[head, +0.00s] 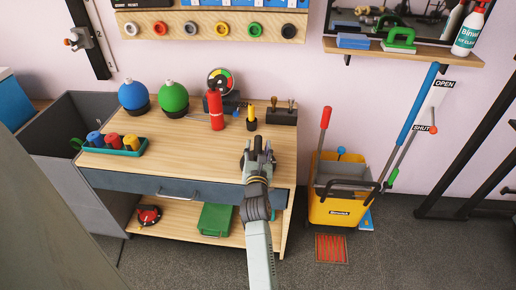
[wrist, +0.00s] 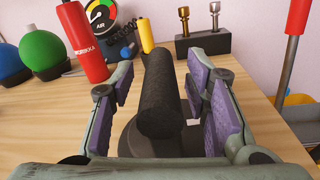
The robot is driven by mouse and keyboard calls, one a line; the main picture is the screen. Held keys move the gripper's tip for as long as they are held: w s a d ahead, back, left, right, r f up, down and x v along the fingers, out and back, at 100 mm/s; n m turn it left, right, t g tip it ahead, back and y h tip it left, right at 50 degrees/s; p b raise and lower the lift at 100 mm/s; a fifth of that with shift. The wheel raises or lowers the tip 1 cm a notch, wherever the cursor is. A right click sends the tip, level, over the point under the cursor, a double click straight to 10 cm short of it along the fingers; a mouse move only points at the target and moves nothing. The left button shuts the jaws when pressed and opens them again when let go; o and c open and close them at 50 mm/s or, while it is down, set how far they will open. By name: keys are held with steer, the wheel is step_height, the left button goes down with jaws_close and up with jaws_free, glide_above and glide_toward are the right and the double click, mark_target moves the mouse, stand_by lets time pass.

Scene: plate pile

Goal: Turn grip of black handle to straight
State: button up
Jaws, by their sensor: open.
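The black handle's grip (wrist: 162,95) is a dark, rough-textured cylinder in the middle of the wrist view. My gripper (wrist: 165,88) is open, with one purple-padded finger on each side of the grip.
On the bench (head: 180,152) stand a red cylinder (head: 215,109), an air gauge (head: 221,81), a yellow tool (head: 251,118) and a dark block with brass fittings (head: 282,113), all behind my gripper. A yellow mop bucket (head: 340,210) stands on the floor to the right.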

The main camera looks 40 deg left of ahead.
steer(key=shift+c, duration=0.3)
jaws_close()
